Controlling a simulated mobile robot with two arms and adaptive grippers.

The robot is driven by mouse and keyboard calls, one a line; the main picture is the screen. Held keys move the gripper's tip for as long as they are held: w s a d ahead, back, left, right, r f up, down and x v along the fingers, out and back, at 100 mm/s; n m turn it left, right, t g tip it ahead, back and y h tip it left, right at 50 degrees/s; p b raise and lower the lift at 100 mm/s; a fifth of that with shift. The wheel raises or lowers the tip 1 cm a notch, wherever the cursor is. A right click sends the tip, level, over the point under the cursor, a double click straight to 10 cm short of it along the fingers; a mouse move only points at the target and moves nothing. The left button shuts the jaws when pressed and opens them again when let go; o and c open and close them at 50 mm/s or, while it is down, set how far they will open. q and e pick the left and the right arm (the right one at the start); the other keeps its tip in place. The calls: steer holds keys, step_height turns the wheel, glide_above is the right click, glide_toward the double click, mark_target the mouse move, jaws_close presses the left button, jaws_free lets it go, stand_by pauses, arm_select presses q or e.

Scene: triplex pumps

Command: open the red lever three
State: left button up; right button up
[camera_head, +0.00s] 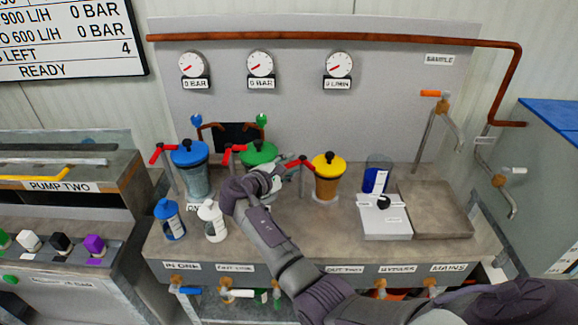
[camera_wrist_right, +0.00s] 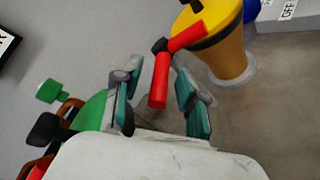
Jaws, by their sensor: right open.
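The third red lever (camera_head: 301,162) stands just left of the yellow-lidded amber pump (camera_head: 327,188). In the right wrist view this red lever (camera_wrist_right: 160,82) has a black joint, one arm pointing down the picture and one reaching up-right over the yellow lid (camera_wrist_right: 205,18). My right gripper (camera_head: 284,168) is close to the lever's left side. In the wrist view the open fingers of the right gripper (camera_wrist_right: 158,86) lie on either side of the red arm, with gaps visible; contact cannot be told. My left gripper is out of view.
The red levers by the blue pump (camera_head: 162,152) and green pump (camera_head: 233,152) stand to the left. The green pump (camera_head: 258,153) is partly behind my right gripper. Blue (camera_head: 171,222) and white (camera_head: 213,222) bottles stand in front. A white scale (camera_head: 385,222) is right.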

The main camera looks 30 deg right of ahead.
mark_target(290, 167)
steer(key=v, duration=0.7)
steer(key=shift+a, duration=0.2)
steer(key=shift+s, duration=0.1)
